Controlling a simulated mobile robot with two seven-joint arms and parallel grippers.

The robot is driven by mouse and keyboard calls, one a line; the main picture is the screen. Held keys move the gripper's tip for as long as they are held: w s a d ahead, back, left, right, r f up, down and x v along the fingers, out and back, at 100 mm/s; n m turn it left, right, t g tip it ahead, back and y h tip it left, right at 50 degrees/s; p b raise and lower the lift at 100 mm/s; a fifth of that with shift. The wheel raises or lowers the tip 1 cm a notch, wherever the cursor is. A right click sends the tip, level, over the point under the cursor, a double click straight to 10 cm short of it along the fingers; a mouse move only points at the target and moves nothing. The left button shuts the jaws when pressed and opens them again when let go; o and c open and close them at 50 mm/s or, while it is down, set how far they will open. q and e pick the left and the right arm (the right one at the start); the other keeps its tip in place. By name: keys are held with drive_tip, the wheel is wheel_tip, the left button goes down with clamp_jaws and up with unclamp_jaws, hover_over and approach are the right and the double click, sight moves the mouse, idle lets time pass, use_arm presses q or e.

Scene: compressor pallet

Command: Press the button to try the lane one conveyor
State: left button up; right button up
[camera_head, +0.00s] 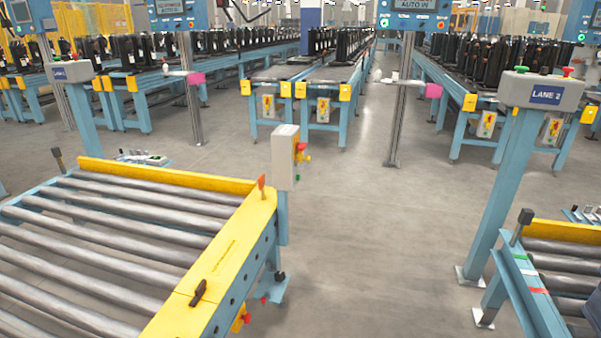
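A roller conveyor (110,235) with yellow side rails fills the left foreground. Beyond it, a grey control box (70,72) with a small blue label stands on a blue post at the upper left; the label is too small to read surely. On the right, a similar box (541,92) reads "LANE 2" and carries a green button (568,72) and a red button (521,70). A grey box (285,157) by the roller conveyor's far right corner has red, yellow and green parts on its right side. Neither of my grippers is in view.
A second roller conveyor (565,262) stands at the lower right. Grey floor (385,230) lies clear between the two. Conveyors with black compressors (345,45) run along the back. A grey post (402,110) holds an "AUTO IN" panel (414,6).

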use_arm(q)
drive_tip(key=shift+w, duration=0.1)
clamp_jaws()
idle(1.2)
